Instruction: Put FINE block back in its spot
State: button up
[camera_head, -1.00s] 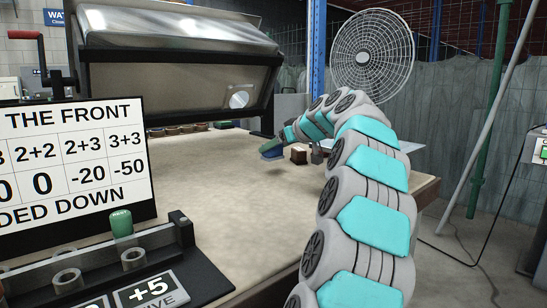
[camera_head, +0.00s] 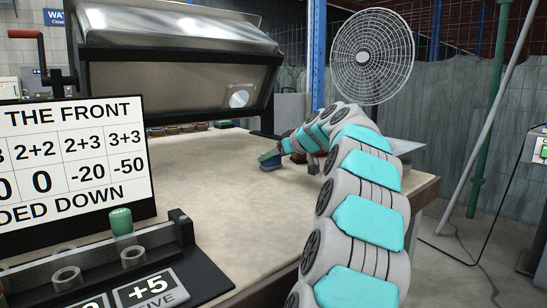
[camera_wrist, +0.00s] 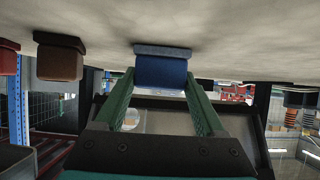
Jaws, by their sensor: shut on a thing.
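The blue block (camera_head: 268,164) is at the right part of the tabletop, at the tips of my gripper (camera_head: 277,156). In the wrist view, which shows the scene upside down, the blue block (camera_wrist: 161,70) sits between the two green fingertips (camera_wrist: 160,78), with its wider flange toward the table. My gripper is shut on it. I cannot read any label on it, so I cannot tell if it is the FINE block. It is at or very close to the table surface; contact is unclear.
A brown block (camera_wrist: 60,58) and a red block (camera_wrist: 8,57) stand beside it in the wrist view. A row of blocks (camera_head: 185,128) lies under the machine (camera_head: 180,75) at the back. A sign (camera_head: 75,150) and a rack with rings (camera_head: 130,257) stand front left. The middle table is clear.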

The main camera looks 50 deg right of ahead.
jog(key=o, duration=1.5)
jog(key=shift+o, duration=0.2)
jog(key=shift+s+r, duration=0.15)
jog(key=shift+r, duration=0.05)
jog(key=v, duration=1.1)
jog(key=shift+s+a, duration=0.15)
jog(key=shift+s, duration=0.15)
jog(key=shift+r, duration=0.15)
